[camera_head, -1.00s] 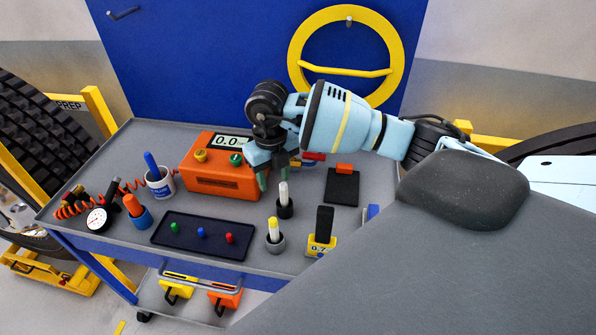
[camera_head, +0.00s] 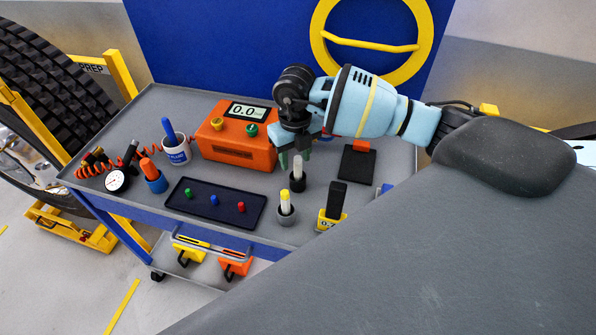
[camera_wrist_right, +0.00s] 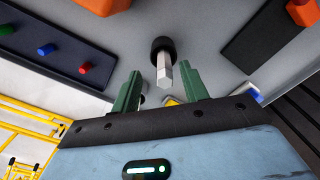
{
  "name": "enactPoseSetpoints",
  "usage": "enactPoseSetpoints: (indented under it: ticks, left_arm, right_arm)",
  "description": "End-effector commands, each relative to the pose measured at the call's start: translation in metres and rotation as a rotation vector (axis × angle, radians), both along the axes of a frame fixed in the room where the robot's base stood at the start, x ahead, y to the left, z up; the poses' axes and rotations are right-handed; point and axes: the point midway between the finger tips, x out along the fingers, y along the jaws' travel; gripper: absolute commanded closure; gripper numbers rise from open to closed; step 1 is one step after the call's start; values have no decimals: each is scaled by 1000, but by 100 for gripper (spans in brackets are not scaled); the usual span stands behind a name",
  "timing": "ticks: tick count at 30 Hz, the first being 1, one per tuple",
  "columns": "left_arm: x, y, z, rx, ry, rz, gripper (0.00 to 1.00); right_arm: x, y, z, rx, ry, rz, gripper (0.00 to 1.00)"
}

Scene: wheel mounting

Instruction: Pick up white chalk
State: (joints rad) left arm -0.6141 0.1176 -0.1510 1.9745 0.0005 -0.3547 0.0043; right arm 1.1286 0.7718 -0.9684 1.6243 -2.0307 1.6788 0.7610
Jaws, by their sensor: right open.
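The white chalk (camera_head: 298,166) stands upright in a small black holder (camera_head: 299,185) on the grey cart top. In the right wrist view the white chalk (camera_wrist_right: 164,74) points toward the gap between the fingers, with its black holder (camera_wrist_right: 158,45) beyond. My right gripper (camera_head: 295,158) is open, pointing down close above the chalk. Its green fingers (camera_wrist_right: 161,88) show on either side of the chalk's line, with nothing held between them. Whether the fingertips reach down past the chalk's top is hard to tell. My left gripper is in neither view.
An orange box with a display (camera_head: 236,150) is to the left. A dark tray (camera_head: 180,200) with coloured pegs lies at front left. A black pad (camera_head: 357,164) and a yellow gauge (camera_head: 327,221) sit to the right.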

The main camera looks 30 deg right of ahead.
Motion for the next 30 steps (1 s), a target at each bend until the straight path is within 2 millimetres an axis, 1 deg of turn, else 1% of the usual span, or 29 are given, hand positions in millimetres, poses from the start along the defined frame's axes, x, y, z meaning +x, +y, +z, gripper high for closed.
enactPoseSetpoints:
  ticks: [5, 9, 12, 18, 28, 30]
  left_arm:
    - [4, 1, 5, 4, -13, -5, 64]
    - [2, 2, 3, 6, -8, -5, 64]
    - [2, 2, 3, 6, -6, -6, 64]
    - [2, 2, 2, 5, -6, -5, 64]
    - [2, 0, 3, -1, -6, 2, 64]
    - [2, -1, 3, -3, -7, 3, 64]
  right_arm:
    - [-5, -5, -25, -1, 2, -1, 56]
    - [-5, -4, -41, -1, 2, -1, 56]
    - [-5, -4, -45, -2, 2, -1, 56]
    - [-5, -4, -45, -1, 1, 0, 56]
    - [-4, -4, -44, -1, 1, 0, 99]
    - [-4, -4, -44, -1, 0, 0, 100]
